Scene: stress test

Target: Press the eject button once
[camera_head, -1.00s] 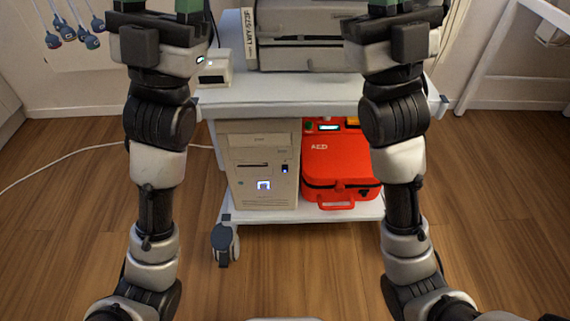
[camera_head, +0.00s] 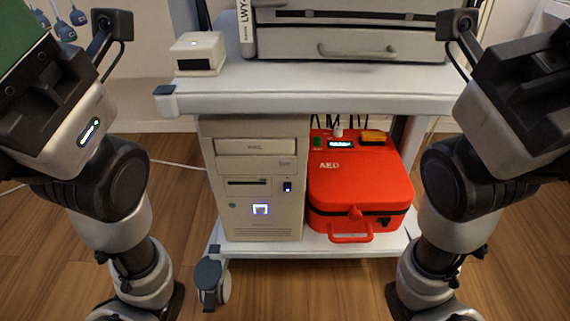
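A beige computer tower (camera_head: 254,228) stands upright on the cart's lower shelf. Its front has a disc drive (camera_head: 255,147) at the top, a floppy drive slot (camera_head: 248,183) below it, a small blue-lit switch (camera_head: 287,187) and a lit square (camera_head: 260,209). Which small part is the eject button is too fine to tell. My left gripper (camera_head: 50,85) is at the upper left, partly cut off, with a green part at the corner. My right gripper (camera_head: 515,75) is at the upper right, also cut off. Both are apart from the tower, and their fingertips are not clearly seen.
A red AED case (camera_head: 360,184) stands right beside the tower. The white cart top (camera_head: 320,84) overhangs both and carries a small white box (camera_head: 198,54) and a grey machine (camera_head: 350,42). A caster (camera_head: 212,282) sits at front left. Wooden floor is open in front.

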